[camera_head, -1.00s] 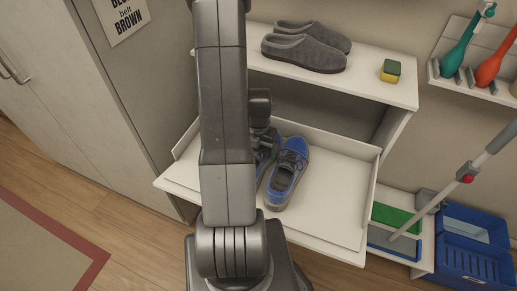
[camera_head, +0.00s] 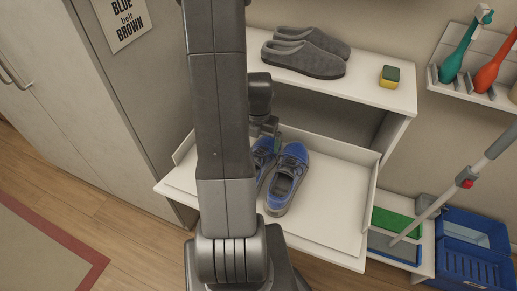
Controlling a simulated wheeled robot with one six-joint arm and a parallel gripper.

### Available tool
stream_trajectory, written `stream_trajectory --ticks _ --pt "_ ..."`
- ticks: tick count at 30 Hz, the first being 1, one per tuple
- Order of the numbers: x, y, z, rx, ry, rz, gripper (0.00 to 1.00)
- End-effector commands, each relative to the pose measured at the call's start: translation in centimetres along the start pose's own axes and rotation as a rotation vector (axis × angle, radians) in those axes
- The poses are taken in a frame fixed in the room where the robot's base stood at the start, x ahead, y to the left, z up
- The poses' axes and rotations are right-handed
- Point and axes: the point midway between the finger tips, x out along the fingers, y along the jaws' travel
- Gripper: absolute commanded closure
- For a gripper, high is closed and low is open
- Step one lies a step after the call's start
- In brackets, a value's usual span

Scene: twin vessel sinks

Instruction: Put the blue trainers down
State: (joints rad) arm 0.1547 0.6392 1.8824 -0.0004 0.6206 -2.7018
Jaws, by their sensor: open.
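The blue trainers (camera_head: 287,178) stand side by side on the white pull-out tray (camera_head: 325,205) of the shoe cabinet. The left trainer is partly hidden behind my arm. My gripper (camera_head: 268,134) is just above the far, toe end of the trainers, small in the view and partly hidden by my arm. It is open, and the trainers rest on the tray. Whether a fingertip still touches a shoe cannot be told.
Grey slippers (camera_head: 305,53) and a yellow-green sponge (camera_head: 389,76) lie on the shelf above. A blue crate (camera_head: 474,250) and a mop handle (camera_head: 455,190) stand at right. A tall cabinet (camera_head: 120,90) is close at left. The tray's right part is clear.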

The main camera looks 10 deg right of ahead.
Motion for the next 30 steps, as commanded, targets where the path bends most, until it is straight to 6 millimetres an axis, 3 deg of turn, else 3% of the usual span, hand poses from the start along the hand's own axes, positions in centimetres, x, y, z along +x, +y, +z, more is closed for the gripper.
stream_trajectory --ticks 6,12,24,30 --pt "-3.5 0.0 0.1 0.000 -0.003 0.001 0.00" --pt "-4.7 0.0 0.0 0.000 -0.001 0.000 0.00" --pt "-4.6 0.0 0.0 0.000 0.000 0.000 0.00" --pt "-2.7 0.0 -0.1 0.000 0.005 -0.002 0.00"
